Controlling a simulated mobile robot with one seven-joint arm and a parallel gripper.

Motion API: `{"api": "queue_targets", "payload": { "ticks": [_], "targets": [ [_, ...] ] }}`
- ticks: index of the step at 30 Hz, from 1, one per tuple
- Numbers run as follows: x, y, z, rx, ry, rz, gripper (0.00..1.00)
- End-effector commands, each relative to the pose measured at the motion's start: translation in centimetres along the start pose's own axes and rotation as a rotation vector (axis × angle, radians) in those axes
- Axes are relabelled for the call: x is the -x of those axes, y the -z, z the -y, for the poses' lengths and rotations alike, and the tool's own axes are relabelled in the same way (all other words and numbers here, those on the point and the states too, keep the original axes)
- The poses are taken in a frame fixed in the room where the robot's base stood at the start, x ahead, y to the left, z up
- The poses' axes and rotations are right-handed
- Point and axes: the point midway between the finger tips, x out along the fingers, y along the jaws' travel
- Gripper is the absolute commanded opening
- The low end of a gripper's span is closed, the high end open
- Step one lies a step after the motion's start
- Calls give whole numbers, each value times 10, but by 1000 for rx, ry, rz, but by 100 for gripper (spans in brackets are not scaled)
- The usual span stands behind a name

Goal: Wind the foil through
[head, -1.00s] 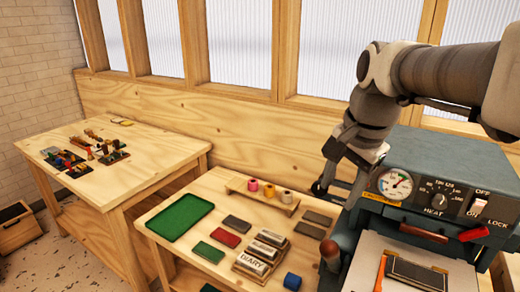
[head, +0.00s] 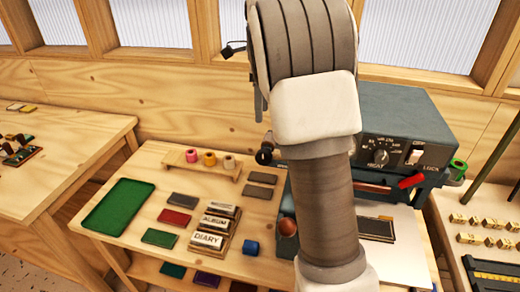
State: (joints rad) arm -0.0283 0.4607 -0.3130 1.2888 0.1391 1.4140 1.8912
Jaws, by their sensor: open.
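The hot-foil machine (head: 405,112) is a dark blue-grey box with a heat dial, a switch and a red lock lever (head: 411,182). A green roll (head: 458,168) sits at its right side. A dark round knob or spool end (head: 265,156) shows at its left, partly behind my arm. A pink foil roll (head: 192,156), a yellow foil roll (head: 209,159) and a pale foil roll (head: 229,162) stand on a small wooden rack (head: 205,171). My arm crosses the middle of the view and covers much of the machine's left part. My gripper cannot be made out.
Gold letter blocks (head: 483,240) are on the right table. Another table stands at the left.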

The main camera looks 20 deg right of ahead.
Motion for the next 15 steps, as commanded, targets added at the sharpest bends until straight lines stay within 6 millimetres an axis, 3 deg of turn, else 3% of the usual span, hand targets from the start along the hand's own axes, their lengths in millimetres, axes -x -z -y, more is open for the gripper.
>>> {"api": "queue_targets", "payload": {
  "ticks": [15],
  "targets": [
    [-111, 0, -1, 3, -2, -2, 60]
  ]
}}
